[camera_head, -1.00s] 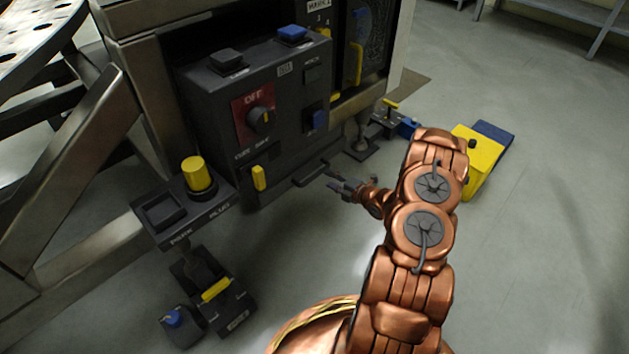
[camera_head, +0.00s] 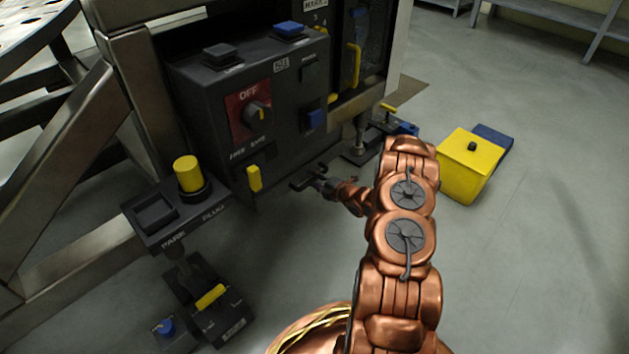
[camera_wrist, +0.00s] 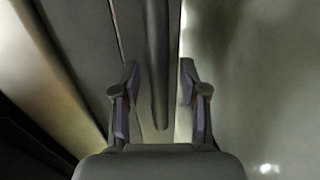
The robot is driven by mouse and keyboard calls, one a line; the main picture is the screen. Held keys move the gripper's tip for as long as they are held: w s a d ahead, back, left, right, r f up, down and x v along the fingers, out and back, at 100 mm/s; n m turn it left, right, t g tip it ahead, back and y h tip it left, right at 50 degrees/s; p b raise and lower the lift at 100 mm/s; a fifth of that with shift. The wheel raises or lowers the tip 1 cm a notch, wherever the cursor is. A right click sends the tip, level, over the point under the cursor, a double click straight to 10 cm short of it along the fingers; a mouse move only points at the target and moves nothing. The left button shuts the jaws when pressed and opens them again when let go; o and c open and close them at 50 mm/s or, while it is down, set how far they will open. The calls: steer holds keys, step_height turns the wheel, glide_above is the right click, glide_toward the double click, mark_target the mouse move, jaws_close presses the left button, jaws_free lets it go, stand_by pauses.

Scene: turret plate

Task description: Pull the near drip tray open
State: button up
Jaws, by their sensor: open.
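A dark bar, which looks like the near drip tray's handle (camera_wrist: 160,108), runs between the two fingers of my gripper (camera_wrist: 159,68) in the wrist view. My gripper is open, with one finger on each side of the bar and a visible gap on the right side. In the head view my gripper (camera_head: 312,181) is low at the foot of the dark control cabinet (camera_head: 285,135) and partly covers the handle. The tray body cannot be made out, so I cannot tell how far it is out.
A yellow lever (camera_head: 254,179) is on the cabinet front, left of my gripper. A pedestal with a yellow knob (camera_head: 187,174) stands further left. A yellow box (camera_head: 468,165) is on the floor to the right.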

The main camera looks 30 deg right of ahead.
jaws_close()
stand_by(0.3)
stand_by(0.4)
